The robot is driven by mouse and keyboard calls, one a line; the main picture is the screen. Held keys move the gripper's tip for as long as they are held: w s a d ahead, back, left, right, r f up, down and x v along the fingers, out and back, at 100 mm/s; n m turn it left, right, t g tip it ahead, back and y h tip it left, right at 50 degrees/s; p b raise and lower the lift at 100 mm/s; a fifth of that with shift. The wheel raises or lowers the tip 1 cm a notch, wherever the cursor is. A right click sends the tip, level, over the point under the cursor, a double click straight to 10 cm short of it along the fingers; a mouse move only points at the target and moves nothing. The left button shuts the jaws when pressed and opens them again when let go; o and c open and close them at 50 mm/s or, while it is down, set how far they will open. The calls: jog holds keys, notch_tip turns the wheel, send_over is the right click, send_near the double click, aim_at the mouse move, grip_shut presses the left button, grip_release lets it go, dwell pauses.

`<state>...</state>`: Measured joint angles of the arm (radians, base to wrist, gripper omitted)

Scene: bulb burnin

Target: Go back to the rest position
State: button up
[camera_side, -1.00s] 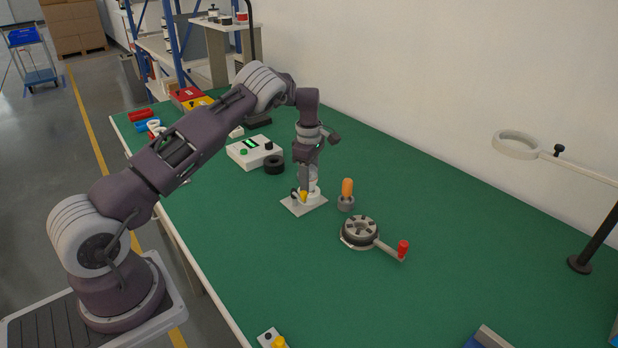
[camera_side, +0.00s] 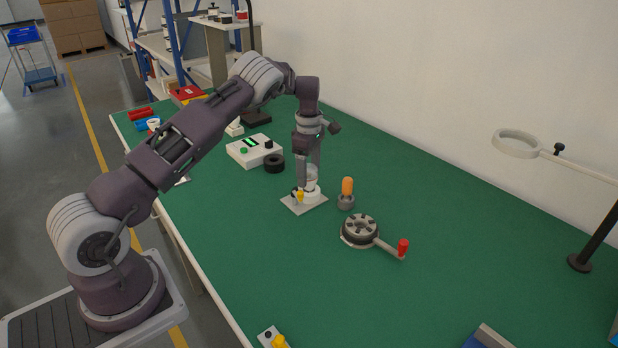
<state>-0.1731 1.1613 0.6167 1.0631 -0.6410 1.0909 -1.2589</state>
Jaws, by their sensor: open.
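My gripper (camera_side: 308,178) points straight down over the middle of the table and is open. Its fingers are around or just beside a pale, clear bulb-like piece (camera_side: 312,171), with no grip on it. That piece stands upright on a white round socket (camera_side: 313,196) on a grey plate (camera_side: 292,207). A yellow knob or lever (camera_side: 299,196) sits on the plate's left part. The fingers partly hide the bulb piece, and I cannot tell whether they touch it.
An orange-handled tool (camera_side: 347,187) stands in a grey holder close to the right. A round fixture (camera_side: 359,230) with a red-knobbed arm (camera_side: 402,247) is nearer. A white meter box (camera_side: 254,150) and black ring (camera_side: 274,163) lie behind left.

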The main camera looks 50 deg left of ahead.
notch_tip(320, 180, up, 4)
jog(key=shift+r, duration=0.1)
jog(key=shift+d+r, duration=0.1)
jog(key=shift+r, duration=0.3)
jog(key=s+d+r+m+t, duration=0.1)
jog(key=s+d+r+m, duration=0.35)
jog(key=r, duration=0.35)
jog(key=s+d+r+m+t+h, duration=0.1)
jog(key=s+d+r+m, duration=0.2)
jog(key=s+d+r, duration=0.3)
jog(key=s+d+r+m+t, duration=0.1)
jog(key=s+d+r+m, duration=0.3)
jog(key=r, duration=0.5)
jog(key=s+d+f+m+t, duration=0.1)
jog(key=s+d+m, duration=0.1)
jog(key=s+m, duration=0.2)
jog(key=s+d+m, duration=0.3)
jog(key=s+m, duration=0.1)
jog(key=s, duration=0.7)
jog(key=s+d+f+m+t+y, duration=0.1)
jog(key=s+d+m, duration=0.2)
jog(key=s, duration=0.4)
jog(key=shift+s+d+f+m+t, duration=0.2)
jog(key=shift+f+m+t, duration=0.1)
jog(key=shift+m, duration=0.15)
